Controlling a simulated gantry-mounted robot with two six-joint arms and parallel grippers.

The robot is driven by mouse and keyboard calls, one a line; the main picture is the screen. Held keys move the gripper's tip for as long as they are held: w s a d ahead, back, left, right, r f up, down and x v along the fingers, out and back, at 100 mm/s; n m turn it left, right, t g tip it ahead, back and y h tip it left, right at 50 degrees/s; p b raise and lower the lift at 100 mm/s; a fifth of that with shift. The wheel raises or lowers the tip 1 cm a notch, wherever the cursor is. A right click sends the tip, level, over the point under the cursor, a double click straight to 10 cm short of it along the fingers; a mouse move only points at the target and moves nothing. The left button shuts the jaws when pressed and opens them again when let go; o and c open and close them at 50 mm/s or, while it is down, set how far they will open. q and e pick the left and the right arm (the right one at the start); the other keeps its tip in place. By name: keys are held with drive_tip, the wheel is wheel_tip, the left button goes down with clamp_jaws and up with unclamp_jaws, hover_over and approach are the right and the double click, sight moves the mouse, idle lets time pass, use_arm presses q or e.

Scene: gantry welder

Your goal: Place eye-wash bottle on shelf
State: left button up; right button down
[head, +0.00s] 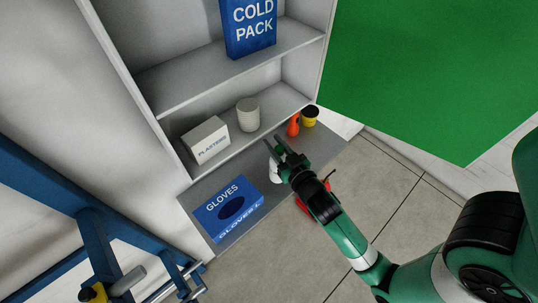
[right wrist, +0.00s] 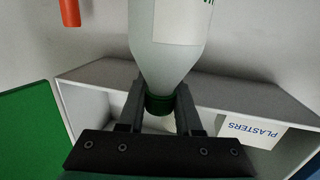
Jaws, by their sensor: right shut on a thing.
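The eye-wash bottle (right wrist: 175,60) is pale and translucent, with a white label and a green cap, in the right wrist view. My right gripper (right wrist: 160,102) is shut on it at the cap and neck. In the head view only a white part of the bottle (head: 274,171) shows beside my right gripper (head: 277,144), which hides the rest. The gripper is in front of the cabinet's lower part, above the grey ledge. The shelf (head: 215,78) has a cold pack box on it. My left gripper is not in view.
A plasters box (head: 206,142) and a white ribbed roll (head: 248,115) stand on the lower shelf. A gloves box (head: 229,208), an orange bottle (head: 293,125) and a yellow-black tub (head: 310,116) are on the ledge (head: 318,147). A green panel (head: 430,70) is at right.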

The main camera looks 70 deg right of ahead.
drive_tip(key=f, duration=0.1)
drive_tip(key=w+f+b, duration=0.1)
drive_tip(key=f, duration=0.1)
drive_tip(key=w+f+b, duration=0.1)
drive_tip(key=f, duration=0.1)
drive_tip(key=shift+d+f, duration=0.25)
drive_tip(key=shift+d, duration=0.15)
drive_tip(key=shift+f, duration=0.25)
drive_tip(key=c, duration=0.6)
unclamp_jaws()
drive_tip(key=shift+r, duration=0.2)
